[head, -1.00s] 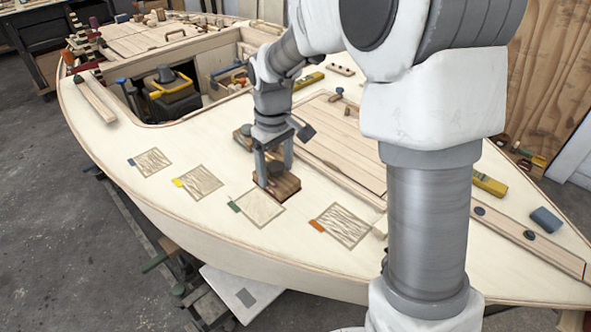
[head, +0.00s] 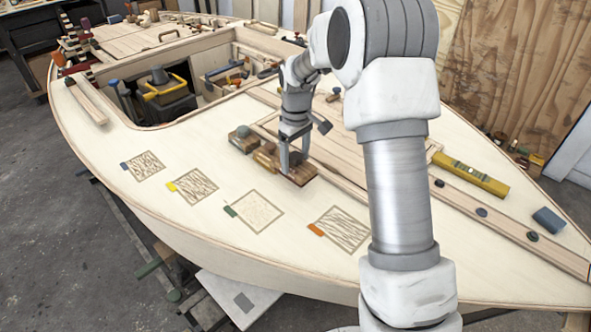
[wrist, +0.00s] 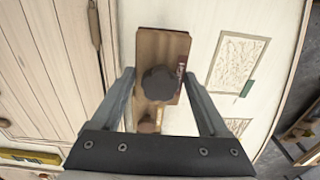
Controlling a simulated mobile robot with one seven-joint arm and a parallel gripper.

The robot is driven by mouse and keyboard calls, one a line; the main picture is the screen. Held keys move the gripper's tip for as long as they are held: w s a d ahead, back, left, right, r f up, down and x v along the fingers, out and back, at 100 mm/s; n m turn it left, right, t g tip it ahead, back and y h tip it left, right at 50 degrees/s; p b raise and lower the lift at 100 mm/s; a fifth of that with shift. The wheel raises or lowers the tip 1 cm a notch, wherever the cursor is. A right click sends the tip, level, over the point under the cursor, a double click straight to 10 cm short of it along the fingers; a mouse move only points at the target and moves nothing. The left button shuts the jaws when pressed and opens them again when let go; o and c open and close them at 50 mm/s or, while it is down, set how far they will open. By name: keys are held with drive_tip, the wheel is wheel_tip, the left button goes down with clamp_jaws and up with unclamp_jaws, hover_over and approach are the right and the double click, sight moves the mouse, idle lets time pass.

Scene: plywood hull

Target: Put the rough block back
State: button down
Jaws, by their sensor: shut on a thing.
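My gripper (head: 291,163) points down over the deck with its fingers shut on the dark knob of a brown wooden block (head: 302,174). In the wrist view the block (wrist: 160,45) lies between the two fingers (wrist: 158,84), and a red mark shows on its side. I cannot tell from its face whether it is the rough block, nor whether it touches the deck. A second brown block (head: 264,156) is close beside it on the left. A third, greyish block (head: 243,139) with a dark knob stands farther back.
Marked squares lie along the near deck, with blue (head: 125,166), yellow (head: 171,187), green (head: 230,211) and orange (head: 315,230) tabs. A planked hatch (head: 350,150) is behind the gripper. A yellow level (head: 470,175) lies right. The cockpit opening holds a toolbox (head: 166,95).

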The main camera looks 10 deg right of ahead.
sight(296, 164)
drive_tip(key=shift+f+b, duration=0.35)
drive_tip(key=shift+f, duration=1.65)
drive_tip(key=shift+f, duration=0.15)
unclamp_jaws()
